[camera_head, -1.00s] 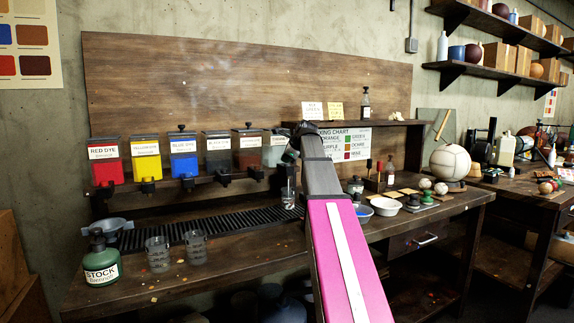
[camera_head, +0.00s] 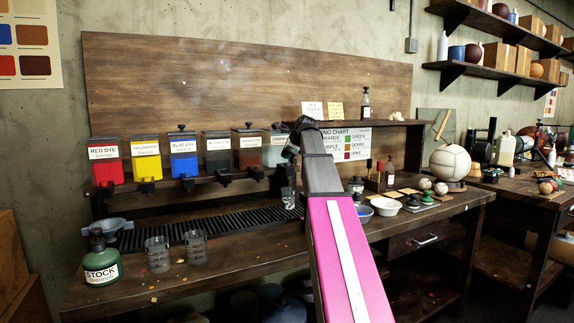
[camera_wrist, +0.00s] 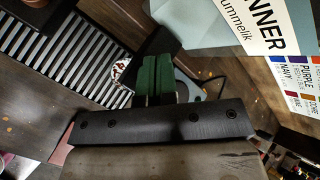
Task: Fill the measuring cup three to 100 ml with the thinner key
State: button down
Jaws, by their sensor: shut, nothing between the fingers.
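The thinner dispenser (camera_head: 274,152) is the pale grey-green container at the right end of the dispenser row. Its THINNER label (camera_wrist: 262,22) and pale body (camera_wrist: 205,22) fill the top right of the wrist view. A dark part (camera_wrist: 152,42), perhaps its key or spout, lies just beyond my fingertips. My gripper (camera_wrist: 158,62) has green fingers held together, with nothing between them. A small round item (camera_wrist: 121,72) on the rack left of the fingers may be a cup. Two clear measuring cups (camera_head: 158,254) (camera_head: 196,247) stand at the left front.
A black slatted rack (camera_head: 210,228) runs along the bench under the dispensers. My arm crosses the bench middle. White bowls and balls lie to the right.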

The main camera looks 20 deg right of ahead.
jog(key=shift+r, duration=0.1)
jog(key=shift+r, duration=2.45)
dwell(0.4)
